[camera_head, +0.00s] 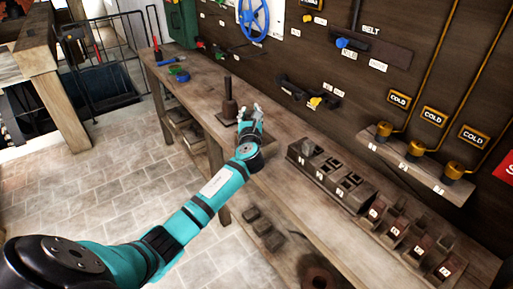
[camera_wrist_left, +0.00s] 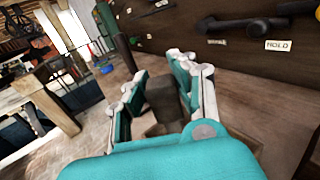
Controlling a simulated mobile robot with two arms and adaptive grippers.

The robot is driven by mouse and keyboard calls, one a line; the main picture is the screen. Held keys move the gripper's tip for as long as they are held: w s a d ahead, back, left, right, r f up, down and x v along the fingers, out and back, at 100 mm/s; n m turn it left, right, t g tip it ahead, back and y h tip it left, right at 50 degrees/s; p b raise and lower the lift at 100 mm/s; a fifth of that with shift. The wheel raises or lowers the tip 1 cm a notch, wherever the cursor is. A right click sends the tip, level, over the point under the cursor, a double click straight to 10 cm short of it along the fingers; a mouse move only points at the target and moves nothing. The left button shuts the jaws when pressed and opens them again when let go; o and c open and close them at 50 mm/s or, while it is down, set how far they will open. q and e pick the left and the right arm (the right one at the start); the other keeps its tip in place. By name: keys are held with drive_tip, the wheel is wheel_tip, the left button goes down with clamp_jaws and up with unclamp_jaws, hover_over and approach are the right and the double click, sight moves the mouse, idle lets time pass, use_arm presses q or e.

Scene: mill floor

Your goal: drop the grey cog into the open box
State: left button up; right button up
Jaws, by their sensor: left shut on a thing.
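My left gripper (camera_head: 252,118) is over the workbench, just right of a dark upright post on a base (camera_head: 229,105). In the left wrist view, its fingers (camera_wrist_left: 160,92) are shut on a dark brownish, blocky thing (camera_wrist_left: 162,98). A row of dark, open-topped compartments (camera_head: 330,176) sits on the bench to the right of the gripper. A second row of dark slotted boxes (camera_head: 408,235) is at the lower right. I cannot tell which is the open box. My right gripper is not in view.
The long wooden bench (camera_head: 193,90) runs along a dark wall panel. A blue wheel (camera_head: 253,18) and black levers (camera_head: 295,93) are on the panel. Brass cups (camera_head: 456,169) stand on a small shelf at right. The tiled floor (camera_head: 125,165) at left is open.

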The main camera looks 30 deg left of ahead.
use_arm(q)
drive_tip(key=shift+r, duration=0.1)
drive_tip(key=o, duration=1)
drive_tip(key=shift+s+d, duration=0.1)
drive_tip(key=v, duration=1.2)
